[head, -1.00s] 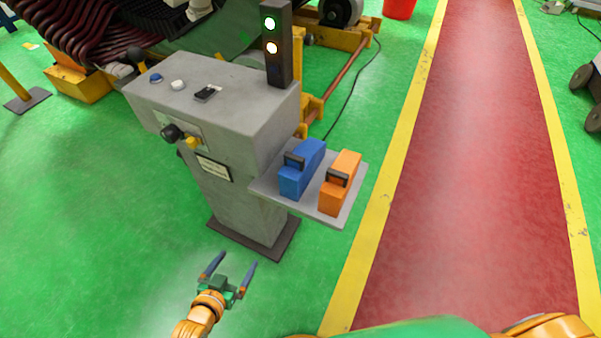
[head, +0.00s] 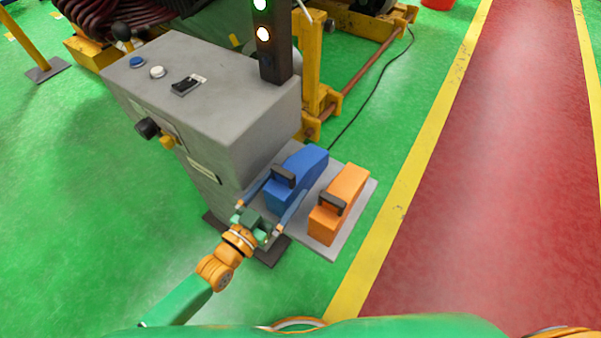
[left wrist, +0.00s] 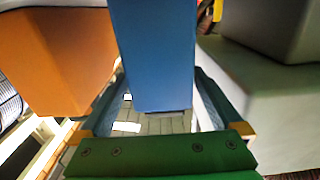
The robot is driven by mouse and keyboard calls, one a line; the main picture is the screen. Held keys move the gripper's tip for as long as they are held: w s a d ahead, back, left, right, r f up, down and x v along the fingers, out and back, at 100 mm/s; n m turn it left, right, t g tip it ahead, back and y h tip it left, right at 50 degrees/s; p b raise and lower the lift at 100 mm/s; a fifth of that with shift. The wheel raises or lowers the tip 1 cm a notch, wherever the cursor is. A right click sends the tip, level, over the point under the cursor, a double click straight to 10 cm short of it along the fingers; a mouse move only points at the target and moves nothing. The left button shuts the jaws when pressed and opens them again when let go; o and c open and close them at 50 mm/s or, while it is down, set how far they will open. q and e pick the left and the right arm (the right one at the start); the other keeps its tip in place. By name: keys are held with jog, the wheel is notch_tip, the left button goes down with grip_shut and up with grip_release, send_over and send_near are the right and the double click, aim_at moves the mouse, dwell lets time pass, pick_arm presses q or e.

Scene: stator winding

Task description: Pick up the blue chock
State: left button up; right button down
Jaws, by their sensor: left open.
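The blue chock (head: 301,174) with a dark handle stands on a grey shelf (head: 346,225) at the side of the grey control cabinet. My left gripper (head: 274,195) is open, with one finger at each side of the blue chock's near end in the head view. In the left wrist view the blue chock (left wrist: 152,55) fills the space between and beyond the two fingers (left wrist: 155,100). I cannot tell whether the fingers touch it. My right gripper is not in view.
An orange chock (head: 338,204) stands just right of the blue one, close to my left gripper's right finger. The grey cabinet (head: 205,100) with buttons and a light tower (head: 270,40) is close on the left. Green floor and a red walkway (head: 490,200) lie clear to the right.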

aim_at(299, 171)
pick_arm(q)
jog(key=x, duration=0.5)
jog(key=shift+f+b, duration=0.1)
jog(key=shift+b, duration=0.2)
jog(key=shift+a, duration=0.1)
jog(key=c, duration=1.5)
